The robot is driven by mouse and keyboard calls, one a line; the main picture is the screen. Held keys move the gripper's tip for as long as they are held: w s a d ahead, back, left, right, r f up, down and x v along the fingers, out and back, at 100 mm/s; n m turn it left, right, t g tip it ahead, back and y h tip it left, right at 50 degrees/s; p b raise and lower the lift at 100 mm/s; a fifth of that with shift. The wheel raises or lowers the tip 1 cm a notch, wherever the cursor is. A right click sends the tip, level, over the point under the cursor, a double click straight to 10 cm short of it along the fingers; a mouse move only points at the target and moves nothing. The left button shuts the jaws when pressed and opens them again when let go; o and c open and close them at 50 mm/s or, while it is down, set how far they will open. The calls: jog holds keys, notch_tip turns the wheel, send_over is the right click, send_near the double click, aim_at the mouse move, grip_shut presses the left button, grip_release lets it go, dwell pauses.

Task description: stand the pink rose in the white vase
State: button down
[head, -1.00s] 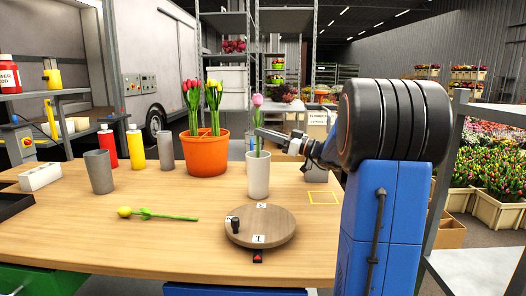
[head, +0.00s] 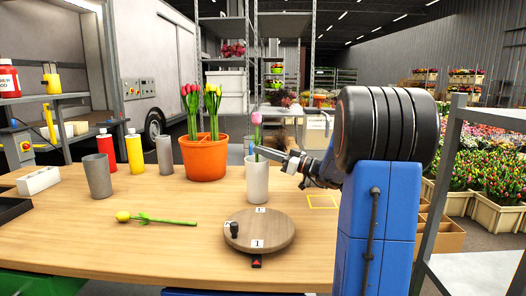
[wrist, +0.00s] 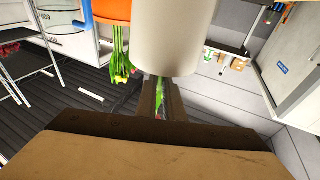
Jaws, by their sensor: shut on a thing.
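The pink flower (head: 257,118), which looks more like a tulip than a rose, stands upright above the white vase (head: 257,184). Its green stem runs down to the vase mouth; how deep it reaches inside is hidden. My gripper (head: 264,152) comes in from the right, just above the vase rim, and is shut on the stem. In the wrist view my gripper (wrist: 161,97) has the green stem (wrist: 159,98) between its fingers, and the vase (wrist: 175,40) fills the top middle, close to the fingertips.
An orange pot (head: 205,161) with red and yellow tulips stands left of the vase. A round wooden turntable (head: 272,231) with a black knob lies in front. A yellow flower (head: 155,218) lies on the table (head: 120,246). A grey cup (head: 97,176) and bottles stand at left.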

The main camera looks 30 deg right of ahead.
jog(key=shift+f, duration=0.3)
jog(key=c, duration=1.9)
grip_release()
jog(key=shift+o, duration=0.2)
jog(key=shift+r, duration=0.15)
jog(key=r+v, duration=0.1)
jog(key=v, duration=1)
jog(key=shift+s+d, duration=0.3)
jog(key=shift+s, duration=0.1)
jog(key=shift+f, duration=0.1)
